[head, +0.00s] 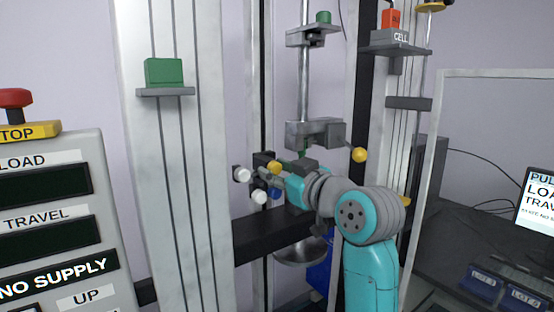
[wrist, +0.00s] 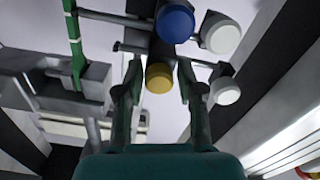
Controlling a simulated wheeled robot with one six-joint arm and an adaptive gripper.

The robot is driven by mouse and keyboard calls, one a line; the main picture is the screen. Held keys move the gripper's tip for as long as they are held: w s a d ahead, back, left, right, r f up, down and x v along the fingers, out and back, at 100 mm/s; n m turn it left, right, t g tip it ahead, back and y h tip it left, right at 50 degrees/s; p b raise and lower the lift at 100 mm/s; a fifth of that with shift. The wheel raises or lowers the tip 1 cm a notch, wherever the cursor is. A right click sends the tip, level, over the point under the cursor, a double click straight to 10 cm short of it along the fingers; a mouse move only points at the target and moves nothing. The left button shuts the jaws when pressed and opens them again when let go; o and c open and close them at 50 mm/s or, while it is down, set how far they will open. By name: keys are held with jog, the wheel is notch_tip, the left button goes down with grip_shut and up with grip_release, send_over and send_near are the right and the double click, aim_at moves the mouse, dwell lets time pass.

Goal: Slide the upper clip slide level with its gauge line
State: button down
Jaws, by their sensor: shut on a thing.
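The clip assembly (head: 257,183) is a dark upright piece with a yellow knob (head: 274,167) above a blue knob (head: 275,193). The upper clip slide appears to be the one with the yellow knob. My gripper (head: 280,176) reaches it from the right. In the wrist view, my gripper (wrist: 159,80) has a finger on each side of the yellow knob (wrist: 159,77) and is shut on it. The blue knob (wrist: 175,22) sits beyond it. A green strip (wrist: 73,45) runs at the upper left. I cannot make out the gauge line.
Two white knobs (head: 243,175) stick out left of the clips. A grey grip block (head: 316,134) with another yellow knob (head: 360,155) is just above my wrist. A pale column (head: 170,200) stands left, a dark crossbar (head: 270,240) below.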

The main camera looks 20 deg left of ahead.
jog(key=c, duration=0.9)
grip_release()
jog(key=shift+w+d, duration=0.1)
jog(key=v, duration=1.2)
jog(key=shift+f, duration=0.1)
